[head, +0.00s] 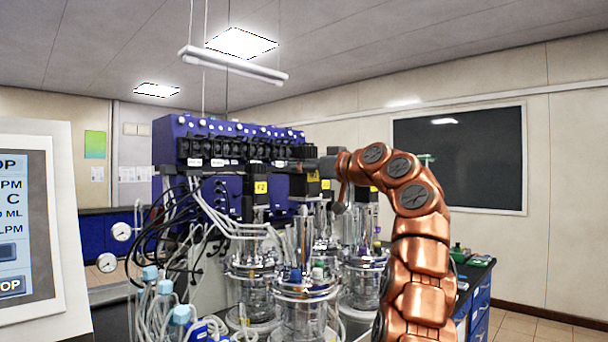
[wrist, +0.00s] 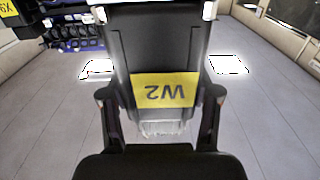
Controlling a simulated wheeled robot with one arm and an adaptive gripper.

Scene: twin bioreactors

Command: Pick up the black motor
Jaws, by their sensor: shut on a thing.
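The black motor (wrist: 150,50) fills the middle of the wrist view. It has a yellow label (wrist: 165,90), whose writing looks turned around, and a clear part (wrist: 162,129) at one end. The two fingers of my gripper (wrist: 160,98) are shut on its sides. In the head view my gripper (head: 308,164) reaches left at the top of the motor (head: 299,185), above the glass vessels. The motor's lower end is hard to make out there, so I cannot tell whether it is clear of the vessel below.
Another black motor (head: 256,200) with a yellow label stands to the left. Glass vessels (head: 305,305) with tubes crowd the bench below. A blue control unit (head: 205,135) stands behind. A screen (head: 25,220) is at the far left, and bottles (head: 160,300) stand in front.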

